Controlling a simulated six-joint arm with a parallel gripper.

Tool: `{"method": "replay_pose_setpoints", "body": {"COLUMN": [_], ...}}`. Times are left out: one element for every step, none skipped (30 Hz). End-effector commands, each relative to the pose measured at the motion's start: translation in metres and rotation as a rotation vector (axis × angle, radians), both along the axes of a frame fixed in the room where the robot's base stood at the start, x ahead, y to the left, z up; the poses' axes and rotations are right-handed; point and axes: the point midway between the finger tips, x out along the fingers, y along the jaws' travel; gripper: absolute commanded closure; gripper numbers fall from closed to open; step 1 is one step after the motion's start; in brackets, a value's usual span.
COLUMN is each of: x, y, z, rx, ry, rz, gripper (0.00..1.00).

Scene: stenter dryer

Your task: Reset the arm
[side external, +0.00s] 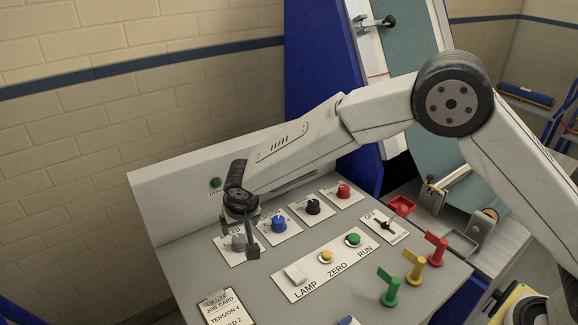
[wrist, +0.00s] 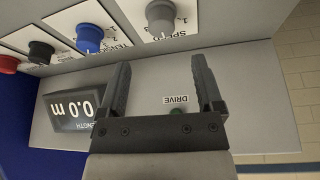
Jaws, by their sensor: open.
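My gripper (side external: 252,236) hangs over the upper left of the sloping grey control panel (side external: 240,290), by the grey speed knob (side external: 238,243). In the wrist view my gripper (wrist: 160,80) has its two dark fingers spread with nothing between them. The grey knob (wrist: 160,14) shows beyond the fingertips. A small green DRIVE lamp (wrist: 176,112) sits on the panel's upright back, partly behind the gripper's body. My arm reaches in from the right, above the panel.
Blue (side external: 279,223), black (side external: 313,206) and red (side external: 343,191) knobs run in a row to the right. A white LAMP switch (side external: 295,274), yellow (side external: 326,257) and green (side external: 353,239) buttons and coloured levers (side external: 414,265) stand nearer. A job card (side external: 220,307) lies at front left. A length display (wrist: 77,110) reads 0.0 m.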

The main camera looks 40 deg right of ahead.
Motion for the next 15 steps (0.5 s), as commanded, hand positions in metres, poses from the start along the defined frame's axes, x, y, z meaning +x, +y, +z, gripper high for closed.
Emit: {"method": "replay_pose_setpoints", "body": {"x": [-0.001,-0.002,-0.003,-0.005,-0.006,-0.009,-0.012,-0.015,-0.019,-0.023,-0.027,-0.033,-0.039,-0.044,-0.052], "y": [-0.004,-0.006,-0.01,-0.014,-0.019,-0.026,-0.032,-0.038,-0.048,-0.055,-0.063,-0.074,-0.082,-0.09,-0.101], "z": [0.002,0.002,0.004,0.005,0.007,0.009,0.011,0.013,0.016,0.018,0.02,0.023,0.026,0.027,0.03], "rx": [0.0,0.0,-0.001,-0.001,0.0,-0.002,-0.001,-0.002,-0.001,0.0,0.0,0.0,0.0,0.002,0.002], "ry": [0.002,0.004,0.008,0.011,0.015,0.022,0.027,0.033,0.04,0.046,0.052,0.061,0.066,0.073,0.082], "rz": [0.0,0.001,0.002,0.005,0.006,0.009,0.013,0.017,0.021,0.025,0.03,0.035,0.041,0.046,0.053], "gripper": [0.16,0.16,0.16,0.16,0.16,0.16,0.16,0.16,0.16,0.16,0.16,0.16,0.16,0.16,0.16]}}
